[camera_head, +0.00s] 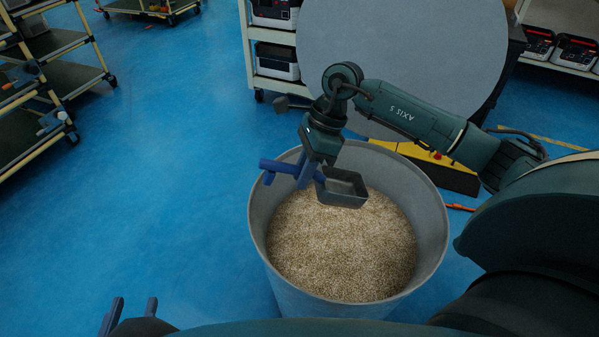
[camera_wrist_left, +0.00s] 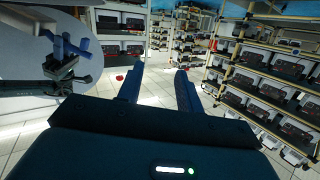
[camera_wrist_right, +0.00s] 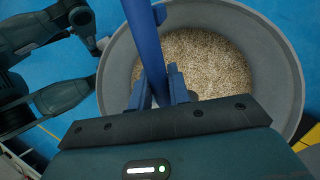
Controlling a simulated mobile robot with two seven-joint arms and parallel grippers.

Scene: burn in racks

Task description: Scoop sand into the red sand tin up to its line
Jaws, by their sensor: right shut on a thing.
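A scoop with a grey metal pan (camera_head: 343,188) and a blue handle is held over the back part of a grey drum of sand (camera_head: 433,225). The pan's visible inside looks grey, with no sand seen in it. My right gripper (camera_head: 306,172) is shut on the blue handle, which also shows between its fingers in the right wrist view (camera_wrist_right: 148,50). The tan sand (camera_head: 335,250) fills the drum's lower part. My left gripper (camera_head: 128,314) is open and empty, left of the drum. I cannot make out the red sand tin for certain.
A large grey round panel (camera_head: 400,60) stands behind the drum, with a yellow-and-black block (camera_head: 440,165) near its foot. Shelf carts (camera_head: 40,75) stand at the left. The blue floor left of the drum is clear. A small red object (camera_wrist_left: 119,78) shows in the left wrist view.

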